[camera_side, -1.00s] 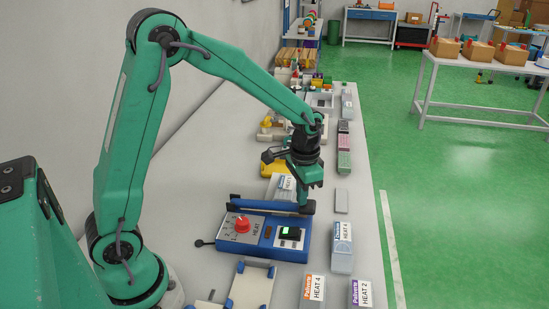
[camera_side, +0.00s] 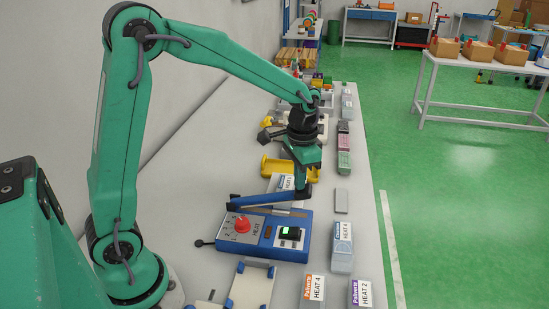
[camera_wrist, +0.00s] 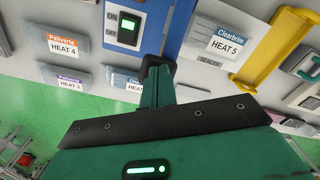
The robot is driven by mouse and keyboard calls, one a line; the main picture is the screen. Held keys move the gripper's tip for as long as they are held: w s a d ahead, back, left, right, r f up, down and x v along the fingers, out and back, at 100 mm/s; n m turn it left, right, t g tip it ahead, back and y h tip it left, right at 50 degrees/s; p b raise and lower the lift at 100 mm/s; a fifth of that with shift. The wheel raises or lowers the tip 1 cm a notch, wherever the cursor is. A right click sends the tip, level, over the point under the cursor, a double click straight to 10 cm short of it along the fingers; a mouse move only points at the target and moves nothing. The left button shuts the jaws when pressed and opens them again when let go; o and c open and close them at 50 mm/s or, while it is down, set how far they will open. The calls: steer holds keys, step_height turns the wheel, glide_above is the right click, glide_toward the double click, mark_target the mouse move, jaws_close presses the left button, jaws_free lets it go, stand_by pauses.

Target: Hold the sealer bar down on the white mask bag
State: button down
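The blue sealer (camera_side: 262,243) sits on the table with a red knob and a lit green display; its blue body also shows in the wrist view (camera_wrist: 177,30). Its dark blue sealer bar (camera_side: 262,200) is tilted, right end raised off the body. A pale bag (camera_side: 280,186) labelled Clearbrim HEAT 5 lies just behind the bar; it also shows in the wrist view (camera_wrist: 235,55). Whether its edge lies under the bar is hidden. My gripper (camera_side: 301,187) points down at the bar's raised right end. Its fingers look together in the wrist view (camera_wrist: 157,70); no grip on the bar shows.
A yellow holder (camera_side: 272,167) stands behind the bag. Labelled packs, such as Paliverte HEAT 4 (camera_side: 314,289) and HEAT 2 (camera_side: 361,294), line the table's right side. A cream tray (camera_side: 251,285) with blue corners sits in front of the sealer.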

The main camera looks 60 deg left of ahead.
steer(key=shift+s+a+r, duration=0.1)
steer(key=shift+r, duration=0.75)
steer(key=shift+s+a+r, duration=0.1)
steer(key=shift+r, duration=0.7)
steer(key=shift+r, duration=0.1)
steer(key=shift+r, duration=2.4)
steer(key=s+r+n+t, duration=0.2)
steer(key=s+t, duration=0.3)
steer(key=s, duration=1.3)
steer(key=shift+s+n+t, duration=0.2)
steer(key=shift+n+t, duration=0.1)
steer(key=shift+n, duration=0.2)
